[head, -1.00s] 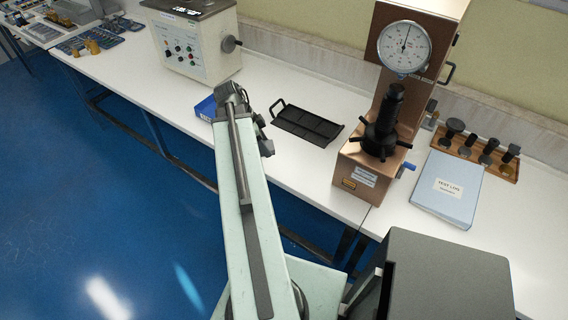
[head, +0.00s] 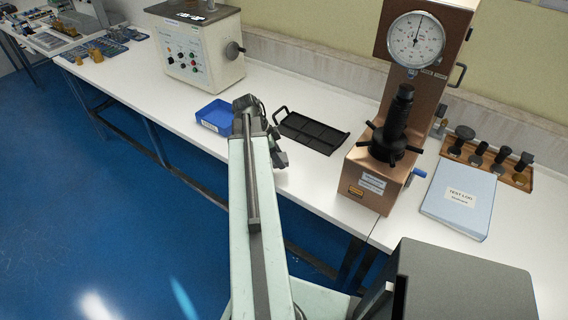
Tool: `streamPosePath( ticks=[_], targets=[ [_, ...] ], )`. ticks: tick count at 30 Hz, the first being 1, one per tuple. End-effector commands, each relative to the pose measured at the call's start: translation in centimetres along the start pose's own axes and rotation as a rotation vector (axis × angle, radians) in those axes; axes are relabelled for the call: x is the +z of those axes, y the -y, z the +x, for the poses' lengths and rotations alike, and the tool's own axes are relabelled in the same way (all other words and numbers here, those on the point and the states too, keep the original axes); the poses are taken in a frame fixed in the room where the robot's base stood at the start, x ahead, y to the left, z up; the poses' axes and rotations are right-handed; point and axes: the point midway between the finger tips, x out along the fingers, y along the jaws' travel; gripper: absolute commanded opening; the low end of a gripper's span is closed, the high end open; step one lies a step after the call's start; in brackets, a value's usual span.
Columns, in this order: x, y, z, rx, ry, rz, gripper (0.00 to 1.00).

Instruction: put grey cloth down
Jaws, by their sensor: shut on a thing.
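My gripper (head: 276,150) is at the far end of my pale green arm, over the front part of the white bench, between the blue tray and the black tray. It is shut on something. A small dark grey shape shows at its end, but I cannot clearly tell cloth from jaw there. The grey cloth is not seen plainly anywhere else, and most of what the jaws hold is hidden by the wrist.
A blue tray (head: 214,116) is left of my gripper, and a black handled tray (head: 312,132) is right. A copper-coloured hardness tester (head: 372,178), blue test log (head: 460,196) and wooden rack (head: 516,179) stand further right. A cream tester (head: 206,56) is behind left. Bare white bench (head: 300,178) lies in front of the black tray.

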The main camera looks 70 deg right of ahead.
Motion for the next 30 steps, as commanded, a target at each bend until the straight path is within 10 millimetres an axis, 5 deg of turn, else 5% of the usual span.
streamPosePath(
  ticks=[10,15,27,28,30],
  targets=[
    [-2.0,0.5,1.2,0.001,0.0,0.002,0.18],
    [-0.4,0.4,4.6,0.0,0.0,-0.001,0.18],
    [-0.3,0.4,4.7,0.0,0.0,-0.001,0.18],
    [-0.3,0.4,4.6,0.0,0.0,-0.001,0.55],
    [-0.3,0.4,4.5,0.0,0.0,-0.001,0.72]
  ],
)
